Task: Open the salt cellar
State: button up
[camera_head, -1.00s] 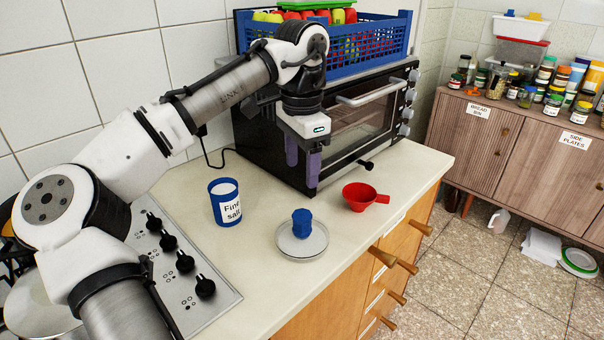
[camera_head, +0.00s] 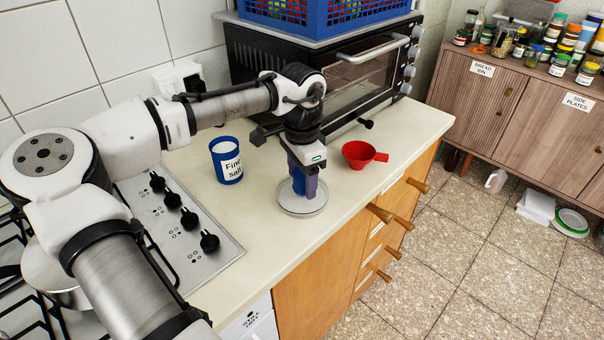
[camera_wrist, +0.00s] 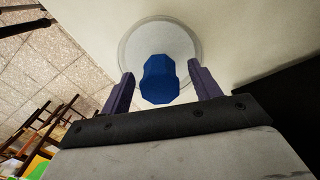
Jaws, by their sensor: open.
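A blue tub labelled Fine salt (camera_head: 227,161) stands left of the saucer, and a red funnel (camera_head: 359,155) lies to the right. The black oven (camera_head: 340,80) is behind with a blue crate (camera_head: 330,20) on top. The hob (camera_head: 180,225) is left; the counter's front edge is close.

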jog(key=c, duration=1)
jog(key=shift+r+p, duration=2.5)
jog(key=shift+c, duration=0.2)
